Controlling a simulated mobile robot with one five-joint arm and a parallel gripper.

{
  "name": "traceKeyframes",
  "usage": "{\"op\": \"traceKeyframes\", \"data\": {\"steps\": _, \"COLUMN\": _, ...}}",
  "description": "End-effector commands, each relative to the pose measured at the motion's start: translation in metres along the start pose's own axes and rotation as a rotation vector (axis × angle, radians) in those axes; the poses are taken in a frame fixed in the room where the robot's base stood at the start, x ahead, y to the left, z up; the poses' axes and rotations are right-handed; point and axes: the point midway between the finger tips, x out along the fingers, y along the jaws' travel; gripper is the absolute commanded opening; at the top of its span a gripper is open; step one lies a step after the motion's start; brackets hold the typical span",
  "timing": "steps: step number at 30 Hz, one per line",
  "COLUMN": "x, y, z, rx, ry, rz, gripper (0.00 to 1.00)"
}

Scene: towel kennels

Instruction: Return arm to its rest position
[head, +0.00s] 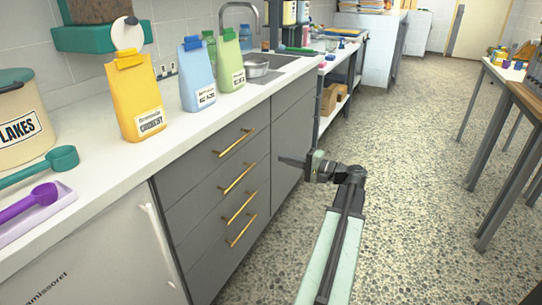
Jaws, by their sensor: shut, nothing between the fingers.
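My gripper (291,162) shows in the head view, at the end of my arm, in front of the grey cabinet beside the drawers. It is shut and empty, with its fingers pointing left toward the cabinet front. I cannot tell whether the fingertips touch the cabinet. My arm reaches up from the bottom of the view over the speckled floor, bent at the joint behind the gripper.
A white counter (105,182) runs along the left, above grey drawers (215,185) with brass handles. Yellow (133,90), blue (196,75) and green (230,62) bags stand on it. Tables (515,85) stand at the right. The speckled floor (420,150) between is clear.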

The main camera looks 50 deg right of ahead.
Motion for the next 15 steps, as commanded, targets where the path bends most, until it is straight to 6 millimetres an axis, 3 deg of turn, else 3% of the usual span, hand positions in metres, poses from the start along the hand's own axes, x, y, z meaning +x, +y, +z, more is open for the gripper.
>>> {"op": "traceKeyframes", "data": {"steps": 12, "x": -0.007, "y": -0.001, "z": 0.0, "rx": 0.0, "ry": -0.001, "rz": 0.0, "gripper": 0.0}}
{"op": "traceKeyframes", "data": {"steps": 15, "x": -0.007, "y": -0.018, "z": 0.0, "rx": 0.0, "ry": -0.001, "rz": 0.0, "gripper": 0.0}}
